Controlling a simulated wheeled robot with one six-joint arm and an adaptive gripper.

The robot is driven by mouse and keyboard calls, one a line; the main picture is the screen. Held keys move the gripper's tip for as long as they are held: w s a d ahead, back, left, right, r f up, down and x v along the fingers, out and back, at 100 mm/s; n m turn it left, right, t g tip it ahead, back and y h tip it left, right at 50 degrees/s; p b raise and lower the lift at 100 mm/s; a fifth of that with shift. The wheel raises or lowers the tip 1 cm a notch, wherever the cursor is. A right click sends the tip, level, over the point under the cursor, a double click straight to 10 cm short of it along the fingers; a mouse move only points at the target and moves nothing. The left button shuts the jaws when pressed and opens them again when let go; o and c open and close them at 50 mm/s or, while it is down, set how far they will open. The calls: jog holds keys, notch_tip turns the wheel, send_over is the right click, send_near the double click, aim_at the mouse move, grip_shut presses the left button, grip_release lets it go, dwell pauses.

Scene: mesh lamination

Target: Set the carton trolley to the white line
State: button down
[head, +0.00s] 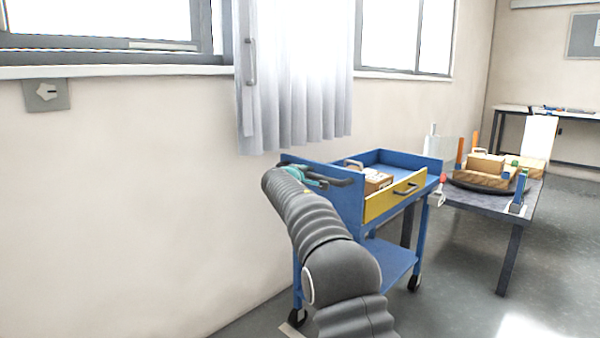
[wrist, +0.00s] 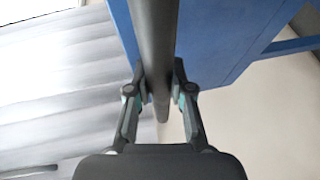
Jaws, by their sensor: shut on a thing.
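The carton trolley (head: 390,262) is blue, with a yellow front panel (head: 395,196) and a brown carton (head: 376,181) in its top tray. It stands on the floor beside the wall. My gripper (head: 312,178) is at the trolley's left end, at its dark push handle (head: 343,182). In the wrist view my gripper (wrist: 160,92) has a finger on each side of the dark handle bar (wrist: 153,35) and is shut on it. A small pale patch (head: 290,330) shows on the floor by the near left wheel; I cannot tell whether it is the white line.
A dark table (head: 513,212) with wooden boxes and several coloured posts stands close to the trolley's right. A white curtain (head: 295,85) hangs behind the trolley. A bench (head: 575,115) stands at the back right. Grey floor (head: 450,280) is clear in front.

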jog(key=w+d+p, duration=0.1)
jog(key=w+d, duration=0.1)
jog(key=shift+w+d, duration=0.25)
jog(key=shift+d, duration=0.1)
jog(key=shift+r, duration=0.1)
jog(key=shift+d, duration=0.15)
jog(key=c, duration=1)
grip_release()
jog(key=shift+w+d, duration=0.1)
jog(key=shift+w, duration=0.05)
jog(key=shift+s+a, duration=0.25)
send_near(315, 171)
jog(key=v, duration=0.3)
jog(key=shift+d+r, duration=0.1)
